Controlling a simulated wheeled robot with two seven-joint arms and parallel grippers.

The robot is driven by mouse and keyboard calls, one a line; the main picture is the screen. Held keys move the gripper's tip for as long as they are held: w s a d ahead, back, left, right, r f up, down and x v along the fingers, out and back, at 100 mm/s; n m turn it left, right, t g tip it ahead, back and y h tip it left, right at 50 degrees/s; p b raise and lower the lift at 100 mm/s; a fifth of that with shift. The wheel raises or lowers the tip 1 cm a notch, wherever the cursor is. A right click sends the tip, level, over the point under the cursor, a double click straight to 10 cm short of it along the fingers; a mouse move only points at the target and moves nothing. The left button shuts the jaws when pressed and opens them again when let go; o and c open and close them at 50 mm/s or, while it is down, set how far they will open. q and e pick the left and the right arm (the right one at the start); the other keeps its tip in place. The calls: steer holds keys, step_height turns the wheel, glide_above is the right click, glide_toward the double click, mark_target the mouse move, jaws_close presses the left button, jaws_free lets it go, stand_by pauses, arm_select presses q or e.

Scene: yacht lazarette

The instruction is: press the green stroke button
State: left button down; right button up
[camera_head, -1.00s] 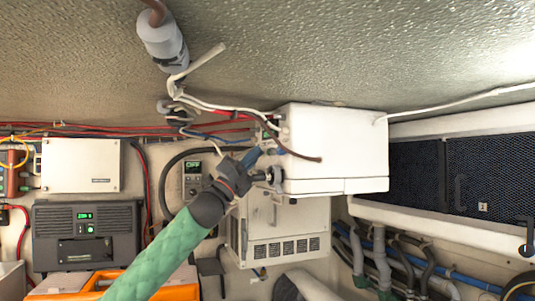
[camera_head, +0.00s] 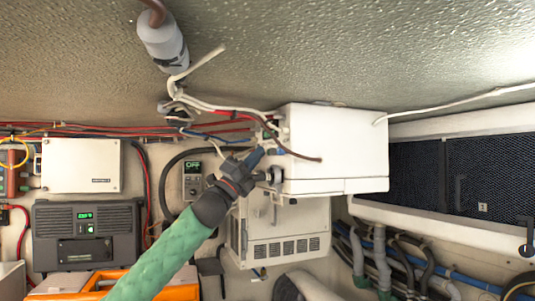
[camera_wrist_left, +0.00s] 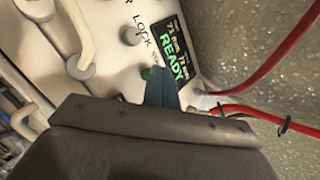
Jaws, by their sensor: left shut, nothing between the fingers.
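The white box unit (camera_head: 335,148) hangs under the ceiling. Its left end carries the control panel, seen at a steep angle in the head view. In the left wrist view the panel (camera_wrist_left: 112,45) has a small green button (camera_wrist_left: 146,73) beside a display (camera_wrist_left: 172,55) reading READY in green. The button is partly hidden by my left fingers. My left gripper (camera_head: 260,155) is shut and empty, its tips at the panel; it also shows in the left wrist view (camera_wrist_left: 162,88). I cannot tell whether the tips touch the button. My right gripper is not in view.
In the head view, a grey hanging cylinder (camera_head: 162,42) and loose wires are above left. A dark unit (camera_head: 88,232) and an OFF display (camera_head: 193,167) are lower left.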

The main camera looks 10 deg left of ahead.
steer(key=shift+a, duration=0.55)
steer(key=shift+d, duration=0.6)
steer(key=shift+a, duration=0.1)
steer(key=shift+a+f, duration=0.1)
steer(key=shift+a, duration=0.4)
